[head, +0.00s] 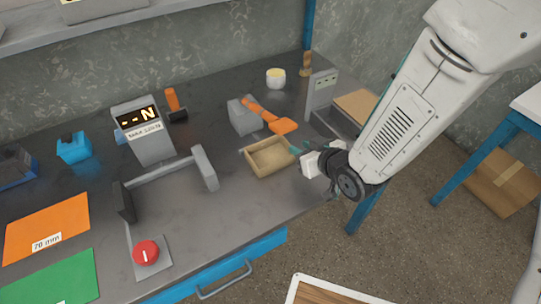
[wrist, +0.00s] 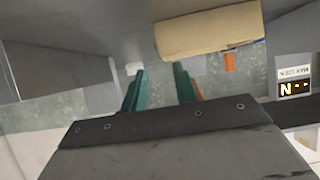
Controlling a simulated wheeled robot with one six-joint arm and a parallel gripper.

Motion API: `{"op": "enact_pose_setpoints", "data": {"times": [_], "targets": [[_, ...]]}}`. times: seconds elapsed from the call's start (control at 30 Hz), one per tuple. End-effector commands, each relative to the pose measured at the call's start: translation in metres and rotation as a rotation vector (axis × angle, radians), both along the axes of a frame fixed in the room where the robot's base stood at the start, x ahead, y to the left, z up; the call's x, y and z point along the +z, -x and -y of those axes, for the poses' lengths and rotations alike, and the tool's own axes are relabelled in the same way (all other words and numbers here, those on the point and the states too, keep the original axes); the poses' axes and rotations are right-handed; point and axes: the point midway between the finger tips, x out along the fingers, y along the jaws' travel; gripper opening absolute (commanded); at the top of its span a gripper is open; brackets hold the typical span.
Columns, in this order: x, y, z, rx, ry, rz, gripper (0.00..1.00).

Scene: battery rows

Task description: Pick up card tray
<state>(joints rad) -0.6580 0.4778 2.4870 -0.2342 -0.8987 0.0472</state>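The card tray is a small open tan box (head: 270,157) on the dark bench, near its front right edge. In the wrist view its tan side (wrist: 208,35) shows above the right finger. My gripper (head: 297,152) is just right of the tray in the head view, its fingers small and partly hard to see. In the wrist view the two teal fingers (wrist: 160,70) stand apart with nothing between them. The tray is beyond the fingertips, not between them. I cannot tell whether a finger touches it.
A grey block with an orange tool (head: 268,117) is behind the tray. A grey box (head: 321,92) stands behind my gripper. A grey raised frame (head: 205,168) is left of the tray, and a display device (head: 143,130) is farther left. A red button (head: 146,252) sits at the front.

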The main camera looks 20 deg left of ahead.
Motion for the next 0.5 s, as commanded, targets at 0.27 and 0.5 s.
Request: {"op": "enact_pose_setpoints", "data": {"times": [0.27,0.5], "targets": [[-0.016,-0.017,-0.026,0.0,0.0,0.0,0.29],[-0.03,-0.033,-0.047,-0.001,0.001,0.0,0.29]]}}
